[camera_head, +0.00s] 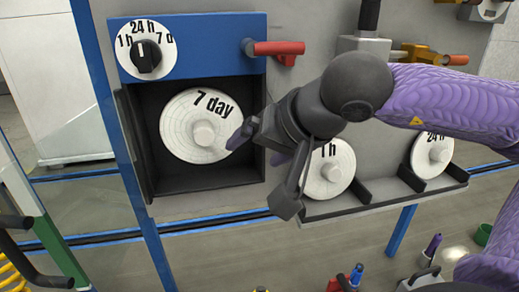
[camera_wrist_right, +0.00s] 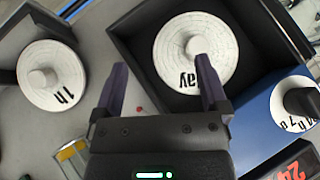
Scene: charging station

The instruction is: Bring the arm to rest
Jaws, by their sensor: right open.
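My right gripper (camera_head: 258,147) is open and empty at the end of my purple arm, in front of the panel, just right of the black recorder box (camera_head: 155,190). In the right wrist view its two fingers (camera_wrist_right: 161,70) are spread, with nothing between them. The white "7 day" disc (camera_head: 201,125) sits inside the box, and it also shows beyond the fingers in the right wrist view (camera_wrist_right: 205,35). No contact between fingers and disc shows. My left gripper is not in view.
The "1 h" disc (camera_head: 329,172) and the "24 h" disc (camera_head: 432,156) stand on a shelf (camera_head: 385,205) at the right. A dial knob (camera_head: 146,56) is on the blue panel (camera_head: 205,40), with a red handle (camera_head: 279,48) beside it. Blue posts (camera_head: 160,255) stand below.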

